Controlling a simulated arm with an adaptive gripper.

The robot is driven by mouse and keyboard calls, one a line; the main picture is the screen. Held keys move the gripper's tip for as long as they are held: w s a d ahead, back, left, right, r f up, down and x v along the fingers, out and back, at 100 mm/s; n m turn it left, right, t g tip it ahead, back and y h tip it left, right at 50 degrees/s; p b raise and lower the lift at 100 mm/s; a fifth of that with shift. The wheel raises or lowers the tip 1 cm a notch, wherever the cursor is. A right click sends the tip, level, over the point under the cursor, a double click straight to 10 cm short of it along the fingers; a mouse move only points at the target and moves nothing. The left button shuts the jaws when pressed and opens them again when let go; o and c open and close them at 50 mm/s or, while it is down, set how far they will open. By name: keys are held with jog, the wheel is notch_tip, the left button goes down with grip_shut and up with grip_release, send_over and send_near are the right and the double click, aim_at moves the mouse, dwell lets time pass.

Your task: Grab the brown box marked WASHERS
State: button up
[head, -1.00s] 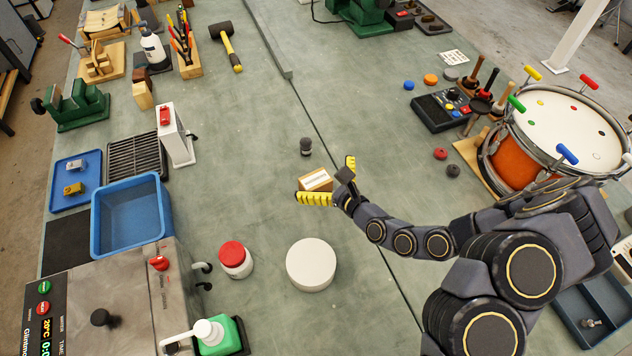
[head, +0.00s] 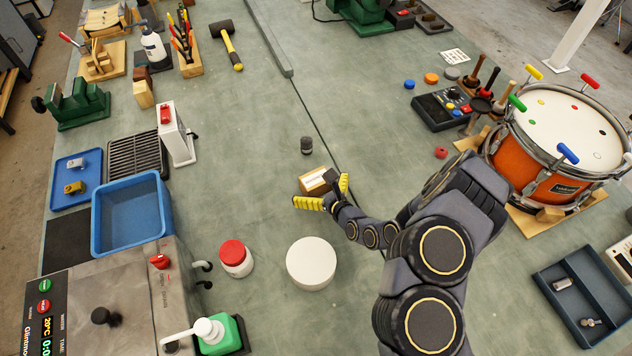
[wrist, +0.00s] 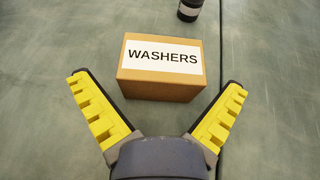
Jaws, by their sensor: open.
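The brown box marked WASHERS (wrist: 160,89) stands on the bench straight ahead of my gripper in the wrist view, its white label facing up and readable. In the head view the box (head: 314,181) sits near the middle of the bench, partly hidden by my gripper. My gripper (wrist: 160,100) is open, its two yellow-padded fingers spread wide. The fingertips reach to about the near left and near right sides of the box. No contact shows. In the head view my gripper (head: 320,192) is at the box's near side.
A small dark cylinder (head: 307,145) stands just beyond the box and shows at the top of the wrist view (wrist: 189,9). A white round block (head: 311,263) and a red-lidded jar (head: 236,258) stand nearer. The bench left of the box is clear.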

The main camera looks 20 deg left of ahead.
jog(key=shift+w+a+f, duration=0.25)
jog(key=shift+w+a, duration=0.15)
jog(key=shift+a, duration=0.15)
jog(key=shift+c, duration=0.4)
jog(key=c, duration=0.9)
jog(key=shift+r, duration=0.1)
jog(key=shift+c, duration=0.2)
